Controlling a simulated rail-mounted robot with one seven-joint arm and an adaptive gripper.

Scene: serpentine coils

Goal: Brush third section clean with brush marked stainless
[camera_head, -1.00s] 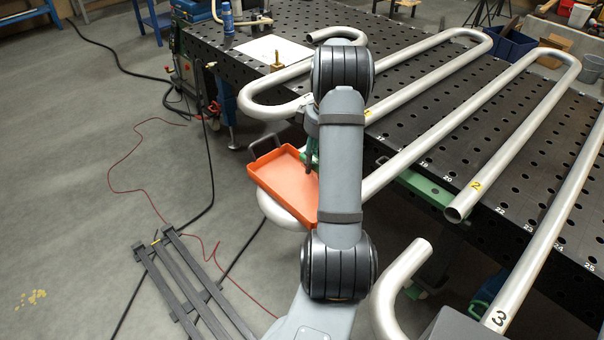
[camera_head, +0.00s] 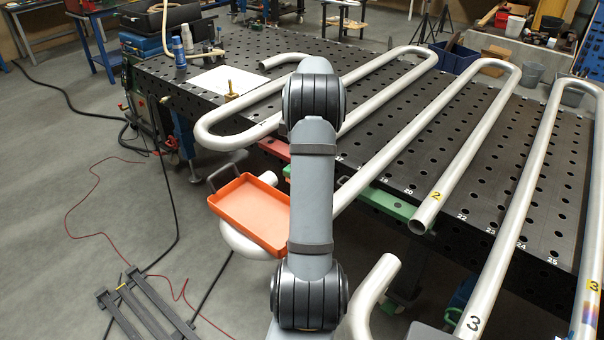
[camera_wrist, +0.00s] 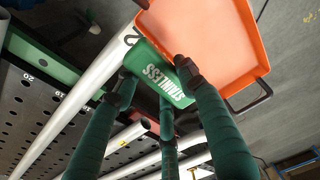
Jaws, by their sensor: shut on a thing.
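The brush (camera_wrist: 160,72) is a green block with white lettering, of which "AINLESS" can be read, in the wrist view. My gripper (camera_wrist: 156,78) has dark green fingers closed around it, beside an orange tray (camera_wrist: 205,40). In the head view my arm hides the gripper and brush. The third section is the silver pipe (camera_head: 507,236) marked 3 at the right of the black table. It bends at the far end, and its other leg (camera_head: 590,270) also bears a 3 and a bluish, discoloured band near the right edge. Its near end is cut off.
The orange tray (camera_head: 243,216) hangs left of my arm, off the table edge. A pipe marked 2 (camera_head: 462,161) and other coil legs lie on the perforated black table (camera_head: 395,178). A loose curved pipe end (camera_head: 372,290) stands nearer.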

